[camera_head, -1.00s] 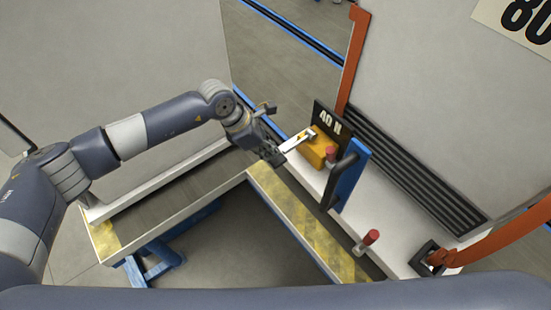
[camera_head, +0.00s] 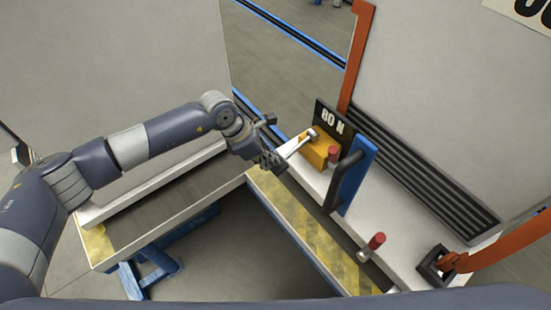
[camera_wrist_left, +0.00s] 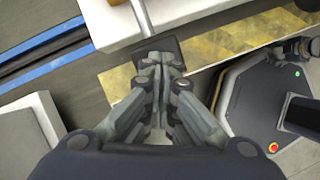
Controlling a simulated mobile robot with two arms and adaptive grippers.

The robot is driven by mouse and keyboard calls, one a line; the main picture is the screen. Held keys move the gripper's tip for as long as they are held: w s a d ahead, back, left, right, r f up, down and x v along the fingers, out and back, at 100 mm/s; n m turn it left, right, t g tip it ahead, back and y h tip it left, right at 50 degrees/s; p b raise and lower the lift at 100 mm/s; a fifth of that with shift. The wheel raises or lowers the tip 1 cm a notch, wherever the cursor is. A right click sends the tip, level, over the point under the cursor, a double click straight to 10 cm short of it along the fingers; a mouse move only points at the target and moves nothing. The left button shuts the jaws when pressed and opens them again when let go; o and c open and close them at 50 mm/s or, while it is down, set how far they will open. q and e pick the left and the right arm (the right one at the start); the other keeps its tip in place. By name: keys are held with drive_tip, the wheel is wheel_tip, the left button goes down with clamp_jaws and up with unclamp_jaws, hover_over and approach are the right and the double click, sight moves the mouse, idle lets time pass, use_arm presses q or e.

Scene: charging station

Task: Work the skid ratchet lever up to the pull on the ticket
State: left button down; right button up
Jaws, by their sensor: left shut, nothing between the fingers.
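The orange-yellow ratchet box (camera_head: 320,153) sits on the white skid beside a black display (camera_head: 332,122) reading 80 N. Its silver lever (camera_head: 300,145) reaches left toward my left gripper (camera_head: 270,161). In the left wrist view the lever (camera_wrist_left: 142,15) ends in a black grip (camera_wrist_left: 160,47). My left gripper (camera_wrist_left: 160,68) is shut with nothing between its fingers, its tips at that grip; whether they touch is unclear. The ticket (camera_head: 526,12) is mostly cut off at the top right. My right gripper is not in view.
A blue plate with a black handle (camera_head: 350,178) stands right of the ratchet. A yellow-striped edge (camera_head: 300,225) runs below my left gripper.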

use_arm(q)
drive_tip(key=a, duration=0.2)
drive_tip(key=a+r+p, duration=0.1)
drive_tip(key=shift+s+r, duration=0.1)
drive_tip(key=shift+s, duration=0.25)
drive_tip(key=v, duration=0.8)
idle(2.3)
